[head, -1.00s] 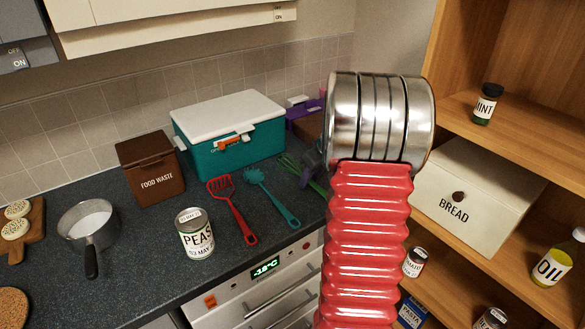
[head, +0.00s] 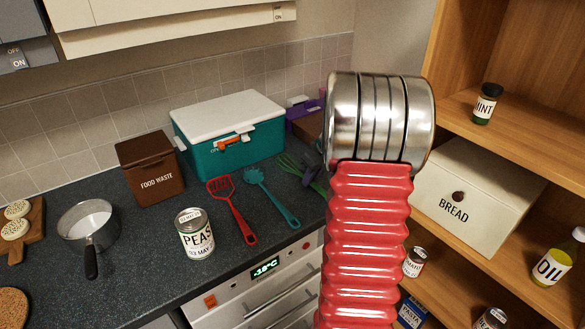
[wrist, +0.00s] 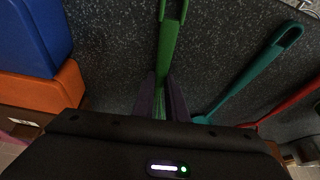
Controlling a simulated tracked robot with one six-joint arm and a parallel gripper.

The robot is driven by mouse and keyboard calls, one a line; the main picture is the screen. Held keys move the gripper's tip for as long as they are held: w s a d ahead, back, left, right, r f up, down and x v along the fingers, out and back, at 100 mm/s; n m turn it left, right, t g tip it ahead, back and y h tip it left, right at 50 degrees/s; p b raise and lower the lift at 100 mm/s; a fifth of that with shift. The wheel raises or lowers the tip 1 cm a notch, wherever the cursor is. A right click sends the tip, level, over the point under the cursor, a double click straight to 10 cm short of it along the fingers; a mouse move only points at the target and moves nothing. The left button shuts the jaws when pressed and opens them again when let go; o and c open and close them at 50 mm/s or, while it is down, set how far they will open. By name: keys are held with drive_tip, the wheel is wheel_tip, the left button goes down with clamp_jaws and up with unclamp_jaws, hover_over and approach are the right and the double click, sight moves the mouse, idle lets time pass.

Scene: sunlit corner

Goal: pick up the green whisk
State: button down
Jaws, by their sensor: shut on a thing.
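The green whisk lies on the dark counter, its head end (head: 287,162) showing left of my gripper in the head view, the rest partly hidden by my arm. In the wrist view its green handle (wrist: 168,45) runs up the picture to a loop at the end. My gripper (wrist: 162,106) has its two dark purple fingers on either side of the whisk, shut on it. In the head view the fingers (head: 310,174) show small beside my red arm, low at the counter. I cannot tell whether the whisk is clear of the counter.
A teal slotted spoon (head: 270,196) and a red spatula (head: 232,208) lie left of the whisk. A teal cool box (head: 235,150) stands behind. A peas can (head: 195,235) stands further left. Blue and orange blocks (wrist: 35,40) are close at left in the wrist view.

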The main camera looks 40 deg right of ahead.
drive_tip(key=shift+r, duration=0.15)
wheel_tip(320, 180, up, 10)
idle(0.7)
drive_tip(key=shift+a+f, duration=0.15)
drive_tip(key=shift+f, duration=0.1)
idle(1.1)
